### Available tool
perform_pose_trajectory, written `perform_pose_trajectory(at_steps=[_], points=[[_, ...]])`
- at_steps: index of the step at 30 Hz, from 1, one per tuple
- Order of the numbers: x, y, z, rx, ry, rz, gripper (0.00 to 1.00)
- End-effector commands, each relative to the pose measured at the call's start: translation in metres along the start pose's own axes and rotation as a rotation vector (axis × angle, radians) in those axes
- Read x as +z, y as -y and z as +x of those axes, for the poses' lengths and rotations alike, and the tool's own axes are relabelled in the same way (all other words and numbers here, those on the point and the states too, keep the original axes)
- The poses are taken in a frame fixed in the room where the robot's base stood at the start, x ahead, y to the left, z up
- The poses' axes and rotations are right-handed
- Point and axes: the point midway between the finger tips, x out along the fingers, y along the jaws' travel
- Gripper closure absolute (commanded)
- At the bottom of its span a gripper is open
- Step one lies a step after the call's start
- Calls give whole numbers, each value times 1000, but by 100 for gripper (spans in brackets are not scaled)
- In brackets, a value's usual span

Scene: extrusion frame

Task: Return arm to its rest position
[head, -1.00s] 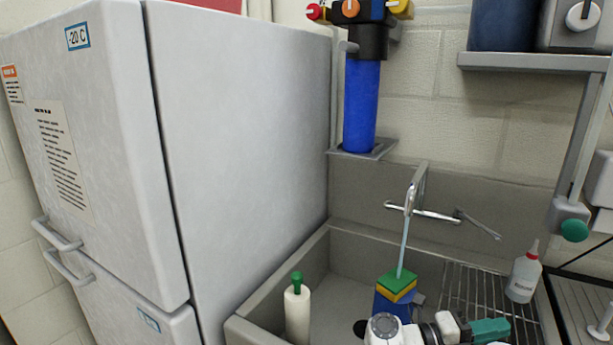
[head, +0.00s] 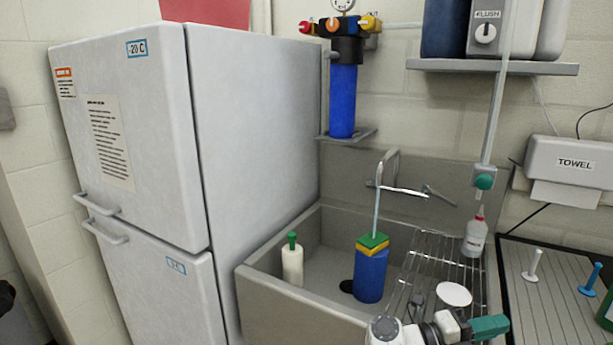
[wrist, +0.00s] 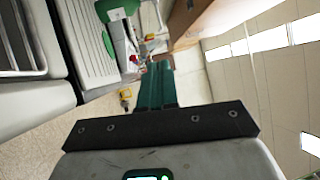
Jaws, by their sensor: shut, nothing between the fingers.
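My arm reaches up from the bottom of the head view, and my gripper (head: 503,326) points right with its teal fingers together. It is in front of the sink's right side and seems to touch nothing. In the wrist view my gripper (wrist: 158,66) shows two teal fingers lying side by side, shut and empty. Part of my arm is cut off by the lower edge of the head view.
A grey sink (head: 262,313) holds a blue sponge-topped container (head: 370,278) and a white bottle (head: 292,265). A wire rack (head: 425,262) and squeeze bottle (head: 474,238) stand right of it. A freezer (head: 150,150) fills the left. A draining board (head: 550,285) lies right.

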Motion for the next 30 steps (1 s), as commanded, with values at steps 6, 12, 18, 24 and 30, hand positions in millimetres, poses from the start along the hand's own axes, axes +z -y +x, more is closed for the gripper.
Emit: perform_pose_trajectory(at_steps=[6,12,18,24,30], points=[[7,9,8,-75,79,3,100],[18,22,14,-184,198,-4,100],[33,39,11,-336,382,-31,100],[50,53,-15,-557,691,-131,100],[54,37,-68,-750,1058,-322,100]])
